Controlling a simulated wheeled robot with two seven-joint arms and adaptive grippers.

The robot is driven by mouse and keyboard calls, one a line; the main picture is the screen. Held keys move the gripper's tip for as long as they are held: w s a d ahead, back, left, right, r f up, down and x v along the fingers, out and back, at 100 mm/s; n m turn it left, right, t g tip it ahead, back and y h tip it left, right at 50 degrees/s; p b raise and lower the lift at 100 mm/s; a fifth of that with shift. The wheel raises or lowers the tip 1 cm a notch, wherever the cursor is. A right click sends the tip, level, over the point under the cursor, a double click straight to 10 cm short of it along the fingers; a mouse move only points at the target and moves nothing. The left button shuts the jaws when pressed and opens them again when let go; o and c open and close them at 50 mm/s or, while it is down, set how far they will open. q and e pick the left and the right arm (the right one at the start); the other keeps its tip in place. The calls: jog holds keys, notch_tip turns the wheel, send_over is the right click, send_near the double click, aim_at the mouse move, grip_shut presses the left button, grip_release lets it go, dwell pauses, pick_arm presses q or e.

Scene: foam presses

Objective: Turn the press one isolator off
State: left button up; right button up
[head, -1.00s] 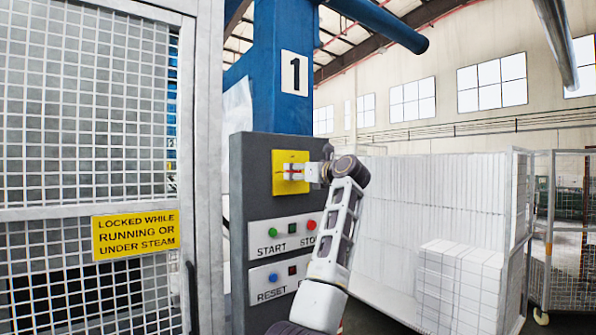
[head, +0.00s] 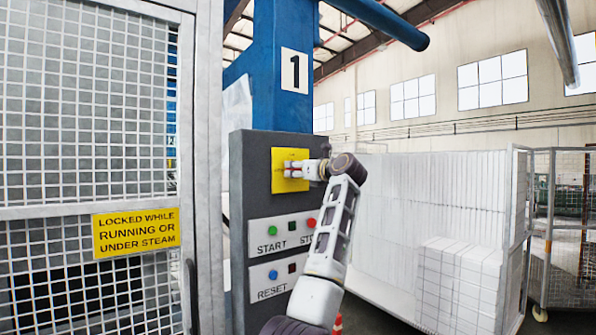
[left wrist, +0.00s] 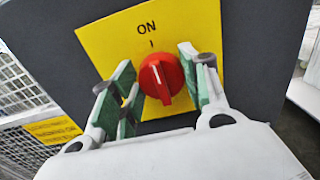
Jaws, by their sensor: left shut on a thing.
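The press one isolator is a red rotary knob (left wrist: 160,78) on a yellow plate (head: 291,154), on the dark grey control panel (head: 255,190). In the left wrist view, the word ON and a short mark show above the knob, and its raised grip lies roughly in line with that mark. My left gripper (head: 296,169) reaches the plate from the right. In the head view, the fingers mostly hide the knob. My right gripper is not in view.
Below the isolator are START and STOP buttons (head: 285,231) and a RESET row (head: 278,277), partly covered by my left arm. A mesh gate (head: 90,120) with a yellow warning sign (head: 136,233) stands left. A cage of white foam blocks (head: 450,230) stands right.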

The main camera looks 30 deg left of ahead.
pick_arm(q)
jog(key=shift+n, duration=0.4)
jog(key=n+p, duration=0.1)
jog(key=n, duration=0.7)
jog(key=shift+s+f, duration=0.1)
jog(key=shift+s, duration=0.05)
jog(key=n, duration=0.4)
jog(key=shift+f+n, duration=0.1)
jog(key=shift+n, duration=0.2)
jog(key=shift+a+f+n, duration=0.1)
jog(key=shift+f+n, duration=0.05)
jog(key=shift+n, duration=2.05)
jog(key=o, duration=1)
jog(key=shift+s, duration=0.1)
